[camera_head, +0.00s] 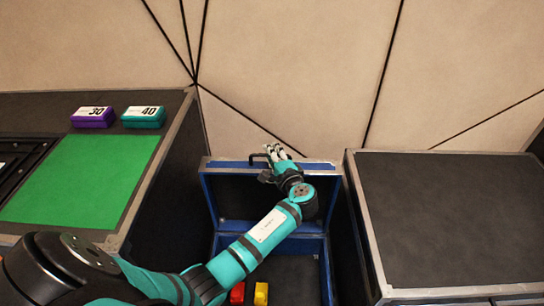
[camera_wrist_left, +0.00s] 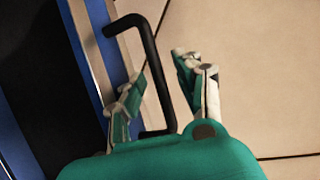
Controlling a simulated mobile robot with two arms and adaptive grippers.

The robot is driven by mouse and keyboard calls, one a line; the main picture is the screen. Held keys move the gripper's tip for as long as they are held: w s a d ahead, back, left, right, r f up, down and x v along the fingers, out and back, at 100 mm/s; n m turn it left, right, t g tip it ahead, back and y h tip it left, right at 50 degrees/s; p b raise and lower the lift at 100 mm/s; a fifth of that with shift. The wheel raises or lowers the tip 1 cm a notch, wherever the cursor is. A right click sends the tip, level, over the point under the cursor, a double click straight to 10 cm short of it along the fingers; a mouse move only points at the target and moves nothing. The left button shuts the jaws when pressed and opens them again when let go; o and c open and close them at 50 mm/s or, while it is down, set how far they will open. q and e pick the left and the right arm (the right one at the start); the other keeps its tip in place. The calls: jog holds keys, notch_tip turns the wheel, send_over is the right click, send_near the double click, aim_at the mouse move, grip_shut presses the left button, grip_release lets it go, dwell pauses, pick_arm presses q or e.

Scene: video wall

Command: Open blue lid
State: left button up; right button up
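The blue lid (camera_head: 236,200) stands raised at the back of the blue case (camera_head: 326,275), with its dark inner side in view. The lid's blue edge (camera_wrist_left: 95,30) runs down the left of the left wrist view. A black handle (camera_head: 257,157) sits on the lid's top edge. My left gripper (camera_head: 276,151) is at that top edge, beside the handle. In the left wrist view its fingers (camera_wrist_left: 160,68) are apart, with the handle (camera_wrist_left: 152,62) passing between them. My left forearm hides part of the lid and case. My right gripper is out of view.
A red block (camera_head: 238,293) and a yellow block (camera_head: 261,294) are in the case. A dark-topped box (camera_head: 450,215) stands to the right. The left table carries a green mat (camera_head: 85,178), a purple box (camera_head: 93,117) and a teal box (camera_head: 144,117). A panelled wall (camera_head: 300,70) is behind.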

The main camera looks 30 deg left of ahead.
pick_arm(q)
grip_shut()
jog(key=shift+d+f, duration=0.1)
dwell(0.4)
